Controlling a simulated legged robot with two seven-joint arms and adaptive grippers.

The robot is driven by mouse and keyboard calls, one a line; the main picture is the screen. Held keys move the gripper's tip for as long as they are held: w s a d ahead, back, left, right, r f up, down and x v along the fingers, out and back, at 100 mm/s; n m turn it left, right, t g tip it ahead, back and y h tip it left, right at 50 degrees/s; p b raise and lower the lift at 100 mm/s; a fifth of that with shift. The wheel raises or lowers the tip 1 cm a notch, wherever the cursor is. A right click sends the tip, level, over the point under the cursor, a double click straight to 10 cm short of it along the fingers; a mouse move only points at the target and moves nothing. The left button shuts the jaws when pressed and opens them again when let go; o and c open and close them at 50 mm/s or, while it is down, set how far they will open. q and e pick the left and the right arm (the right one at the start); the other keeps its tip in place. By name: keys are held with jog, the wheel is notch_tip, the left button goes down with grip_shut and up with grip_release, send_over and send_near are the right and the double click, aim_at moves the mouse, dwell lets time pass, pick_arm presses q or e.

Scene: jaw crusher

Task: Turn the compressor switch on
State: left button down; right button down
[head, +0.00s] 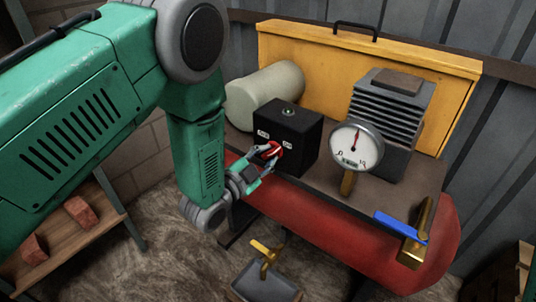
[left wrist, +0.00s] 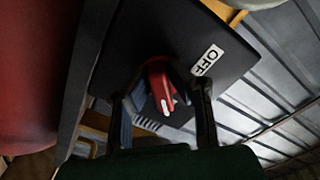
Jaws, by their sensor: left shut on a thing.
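The compressor switch is a black box (head: 296,130) with a red rotary knob (head: 274,149) on its front face. My left gripper (head: 267,155) is at the front face, shut on the knob with a finger on either side. In the left wrist view the red knob (left wrist: 159,82) sits between the fingers of my left gripper (left wrist: 166,100). Its white mark points toward the bottom, away from the OFF label (left wrist: 207,60). My right gripper is not in view.
A pressure gauge (head: 355,143) stands right of the box, before a grey finned block (head: 388,110). A blue-handled valve (head: 400,226) is at the right end of the red tank (head: 330,235). A yellow panel (head: 300,50) stands behind. A wooden shelf (head: 75,240) is at left.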

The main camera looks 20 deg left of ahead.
pick_arm(q)
jog(key=shift+w+d+r, duration=0.1)
jog(key=shift+r, duration=0.1)
jog(key=c, duration=1.5)
grip_release()
jog(key=shift+c, duration=0.2)
jog(key=shift+d, duration=0.1)
jog(key=shift+f, duration=0.1)
jog(key=v, duration=1.2)
